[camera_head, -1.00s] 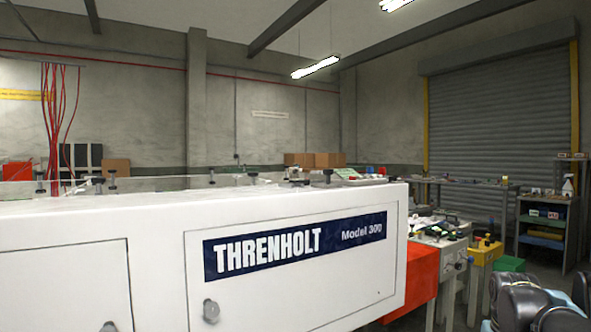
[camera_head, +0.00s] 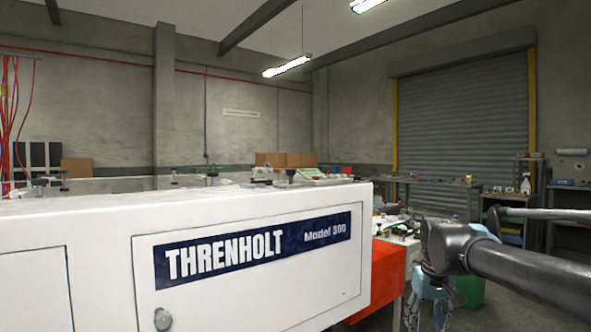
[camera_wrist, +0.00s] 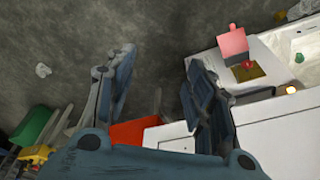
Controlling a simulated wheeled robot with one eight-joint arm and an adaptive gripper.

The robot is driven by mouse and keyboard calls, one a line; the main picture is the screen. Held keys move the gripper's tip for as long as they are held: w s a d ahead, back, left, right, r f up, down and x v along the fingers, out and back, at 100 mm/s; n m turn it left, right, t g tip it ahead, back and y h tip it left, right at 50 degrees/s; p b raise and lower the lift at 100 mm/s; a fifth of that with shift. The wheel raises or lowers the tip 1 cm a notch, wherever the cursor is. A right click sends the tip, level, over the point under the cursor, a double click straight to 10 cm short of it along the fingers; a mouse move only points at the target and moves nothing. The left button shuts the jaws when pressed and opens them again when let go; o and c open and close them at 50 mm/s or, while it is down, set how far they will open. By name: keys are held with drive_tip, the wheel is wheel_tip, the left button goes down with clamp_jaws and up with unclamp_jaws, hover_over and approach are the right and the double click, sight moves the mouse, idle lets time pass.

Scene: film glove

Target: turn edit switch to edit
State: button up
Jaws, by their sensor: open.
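I cannot make out a switch marked edit in either view. A large white machine (camera_head: 100,225) lettered THRENHOLT Model 300 fills the lower left of the head view. In the wrist view a white surface (camera_wrist: 285,130) at the right has a pink plate (camera_wrist: 232,42), a small red knob (camera_wrist: 247,65) and a brownish square (camera_wrist: 247,73). I cannot tell what these control. My gripper (camera_wrist: 157,62) is open and empty, its two fingers apart over grey floor. In the head view my gripper (camera_head: 428,312) hangs low, right of the machine.
A red box (camera_head: 388,275) stands against the machine's right end. Behind it is a cluttered bench (camera_head: 405,240). A green bin (camera_head: 471,291) is near my arm. Shelves (camera_head: 502,205) stand by the grey roller door (camera_head: 460,120). Open floor shows in the wrist view.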

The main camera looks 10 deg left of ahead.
drive_tip(key=w+a+r+n+y, duration=0.1)
drive_tip(key=w+a+r+n, duration=0.15)
drive_tip(key=w+r, duration=0.45)
drive_tip(key=w+a+r+n, duration=0.2)
drive_tip(key=a+r, duration=0.2)
drive_tip(key=r, duration=0.8)
wheel_tip(320, 180, up, 35)
drive_tip(key=n+g+y, duration=0.3)
drive_tip(key=n, duration=0.9)
hover_over(291, 177)
drive_tip(key=w+d, duration=0.2)
drive_tip(key=d, duration=0.5)
drive_tip(key=x, duration=1.6)
drive_tip(key=shift+a+f, duration=0.25)
drive_tip(key=c, duration=1.1)
